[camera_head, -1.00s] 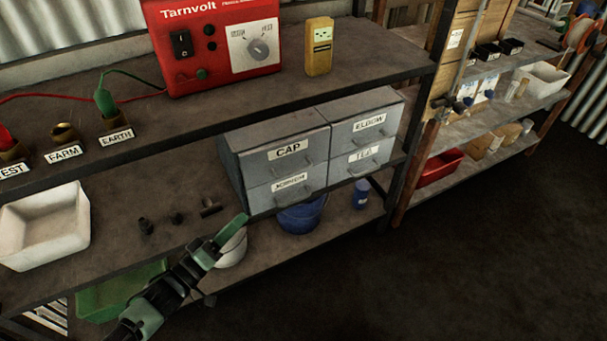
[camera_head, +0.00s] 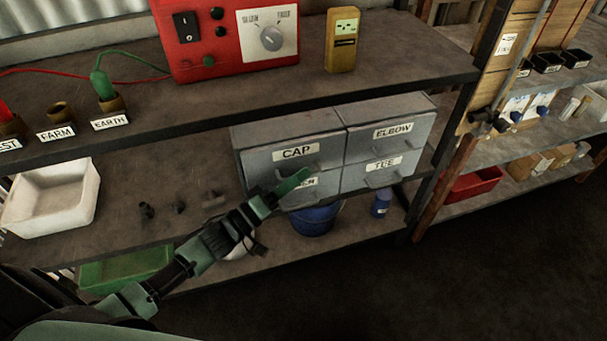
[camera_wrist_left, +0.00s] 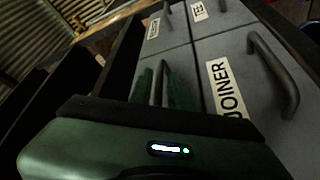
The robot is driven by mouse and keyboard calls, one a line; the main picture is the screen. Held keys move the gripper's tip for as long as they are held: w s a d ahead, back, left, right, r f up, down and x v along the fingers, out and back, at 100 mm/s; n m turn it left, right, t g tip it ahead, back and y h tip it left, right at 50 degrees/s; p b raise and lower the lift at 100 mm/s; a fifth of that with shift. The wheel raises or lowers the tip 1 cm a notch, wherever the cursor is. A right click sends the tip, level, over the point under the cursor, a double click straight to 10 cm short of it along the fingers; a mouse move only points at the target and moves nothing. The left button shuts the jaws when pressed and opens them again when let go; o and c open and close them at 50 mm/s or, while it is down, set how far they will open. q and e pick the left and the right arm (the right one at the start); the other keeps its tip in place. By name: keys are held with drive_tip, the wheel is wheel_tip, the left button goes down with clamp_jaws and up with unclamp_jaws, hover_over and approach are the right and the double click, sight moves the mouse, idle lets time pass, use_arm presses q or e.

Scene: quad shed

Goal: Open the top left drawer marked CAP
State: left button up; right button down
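The grey drawer unit (camera_head: 285,127) stands on the middle shelf. Its top left drawer marked CAP (camera_head: 258,163) is closed, flush with its neighbours. My left gripper (camera_head: 295,181) is in front of that drawer, at its handle, and partly covers the JOINER label below. In the left wrist view, the green fingers (camera_wrist_left: 161,88) stand apart on either side of a dark handle (camera_wrist_left: 158,82), with gaps visible; I cannot tell whether they touch it. The CAP label is hidden there. My right gripper is not in view.
The ELBOW drawer (camera_head: 412,145), TEE drawer (camera_head: 352,182) and JOINER drawer (camera_wrist_left: 240,60) are closed. The upper shelf edge (camera_head: 390,92) overhangs the unit. A white tray (camera_head: 85,205) and dark fittings (camera_head: 213,199) lie left; a blue bucket (camera_head: 313,219) stands below.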

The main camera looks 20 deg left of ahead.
use_arm(q)
drive_tip(key=shift+w+d+r, duration=0.1)
drive_tip(key=shift+w+d, duration=0.25)
drive_tip(key=shift+w, duration=0.2)
clamp_jaws()
idle(1.1)
